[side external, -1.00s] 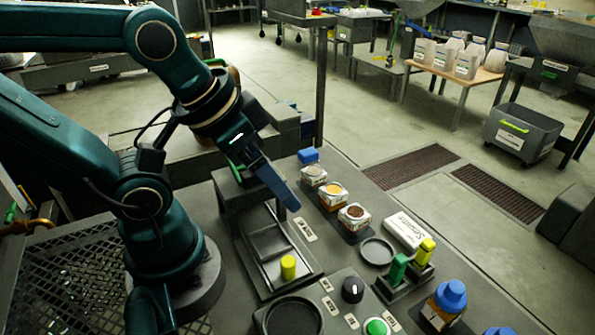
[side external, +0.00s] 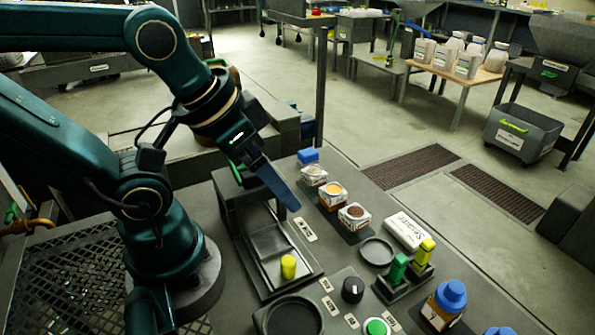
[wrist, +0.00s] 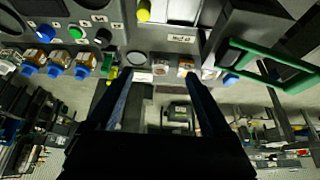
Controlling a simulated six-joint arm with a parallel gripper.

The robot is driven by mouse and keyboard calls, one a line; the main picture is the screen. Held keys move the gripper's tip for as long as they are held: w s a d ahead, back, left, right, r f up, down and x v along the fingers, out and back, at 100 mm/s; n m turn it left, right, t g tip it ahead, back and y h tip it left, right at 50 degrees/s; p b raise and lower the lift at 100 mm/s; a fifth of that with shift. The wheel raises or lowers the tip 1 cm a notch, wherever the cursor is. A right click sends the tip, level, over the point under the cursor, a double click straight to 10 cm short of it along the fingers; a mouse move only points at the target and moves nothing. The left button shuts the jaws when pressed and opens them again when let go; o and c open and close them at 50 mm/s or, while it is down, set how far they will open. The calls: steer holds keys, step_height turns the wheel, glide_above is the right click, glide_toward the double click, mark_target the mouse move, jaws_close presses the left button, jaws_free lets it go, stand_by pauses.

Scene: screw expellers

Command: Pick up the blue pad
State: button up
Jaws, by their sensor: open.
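The blue pad (side external: 308,156) looks like a small blue block at the far end of the grey workbench, beyond the row of sample jars. In the wrist view a small blue patch (wrist: 230,79) near the right finger appears to be it. My gripper (side external: 288,198) is in the air over the bench, in the picture to the left of and below the pad, and apart from it. In the wrist view the two dark fingers of my gripper (wrist: 158,82) stand apart with nothing between them.
Several jars (side external: 334,195) stand in a row near the pad. A dark raised frame (side external: 235,195) with a tray (side external: 265,240) and a yellow cylinder (side external: 288,267) lies beside my gripper. A white packet (side external: 405,231) and green and yellow blocks (side external: 397,268) are nearer the camera.

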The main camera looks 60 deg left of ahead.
steer(key=shift+c, duration=0.5)
